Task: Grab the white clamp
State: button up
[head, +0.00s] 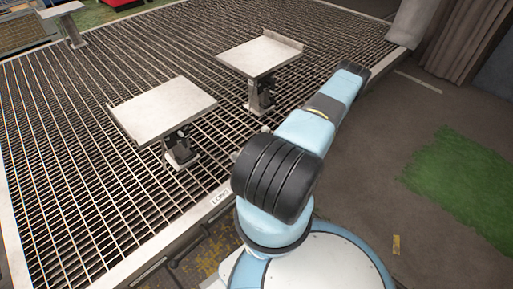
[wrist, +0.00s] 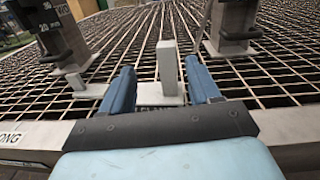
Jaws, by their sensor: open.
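The white clamp (wrist: 168,68) shows in the wrist view as a pale upright block rising from a flat base on the grating. My gripper (wrist: 160,70) is open, with its two blue fingers pointing toward it. In the picture the upright stands between the fingertips, a little beyond them, and neither finger visibly touches it. A partly hidden label starting "CLAM" sits below it. In the head view my arm covers this spot and my gripper is not visible.
A smaller white block (wrist: 76,81) with a flat base lies to the left. Dark supports (wrist: 62,40) and (wrist: 232,28) stand on both sides. Two plates (head: 163,108) and (head: 260,55) sit on posts above the grating (head: 60,130). The frame edge carries a "LONG" label (head: 220,196).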

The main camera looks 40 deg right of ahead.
notch_tip(320, 180, down, 4)
jog(key=s+m+h, duration=0.2)
jog(key=w, duration=0.7)
jog(key=shift+w, duration=0.4)
jog(key=shift+w+a+r, duration=0.1)
jog(key=shift+w+r, duration=0.05)
jog(key=shift+w, duration=2.6)
jog(key=shift+c, duration=0.3)
grip_shut()
